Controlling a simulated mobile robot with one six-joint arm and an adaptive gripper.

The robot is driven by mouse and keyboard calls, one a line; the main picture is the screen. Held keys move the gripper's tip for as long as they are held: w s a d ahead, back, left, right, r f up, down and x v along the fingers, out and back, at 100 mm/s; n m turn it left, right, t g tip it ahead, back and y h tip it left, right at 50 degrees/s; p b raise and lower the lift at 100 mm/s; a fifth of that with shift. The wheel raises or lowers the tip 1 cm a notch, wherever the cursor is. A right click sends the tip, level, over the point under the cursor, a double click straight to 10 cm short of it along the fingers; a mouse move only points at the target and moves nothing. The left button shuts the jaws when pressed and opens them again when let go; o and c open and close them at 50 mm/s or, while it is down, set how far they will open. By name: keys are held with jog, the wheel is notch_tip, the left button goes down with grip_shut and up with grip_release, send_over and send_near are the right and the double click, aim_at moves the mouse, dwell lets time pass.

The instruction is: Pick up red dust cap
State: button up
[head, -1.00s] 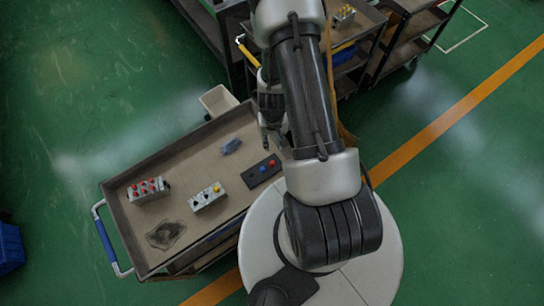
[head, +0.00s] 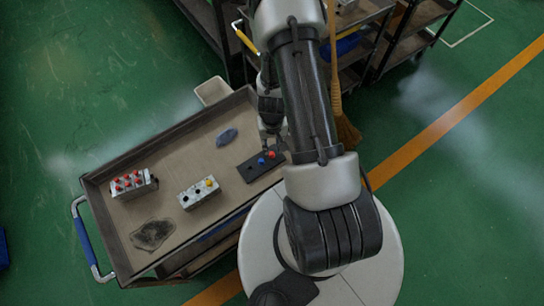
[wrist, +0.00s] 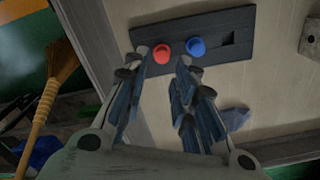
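A red dust cap (wrist: 162,53) sits on a dark plate (wrist: 150,35), beside a blue cap (wrist: 196,47) and an empty square recess. My gripper (wrist: 163,58) is open over the plate, with a fingertip on either side of the red cap in the wrist view. I cannot tell how far above it the tips are. In the head view the red cap (head: 272,155) shows at the plate's right end, just below my gripper (head: 270,143). The blue cap (head: 261,161) is left of it.
On the trolley (head: 165,130) stand a valve block with several red caps (head: 130,184) and another with a yellow cap (head: 198,193). A blue-grey rag (head: 227,137) lies behind the plate. A broom (head: 345,125) stands at the right.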

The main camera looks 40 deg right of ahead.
aim_at(272, 153)
jog(key=shift+s+a+f+b, duration=0.1)
jog(key=shift+f+b, duration=1.2)
jog(key=shift+b, duration=0.15)
jog(key=shift+s+a+f+b, duration=0.1)
jog(key=shift+f+b, duration=1.15)
jog(key=shift+b, duration=0.2)
jog(key=shift+r, duration=0.1)
jog(key=shift+c, duration=0.2)
jog(key=c, duration=0.4)
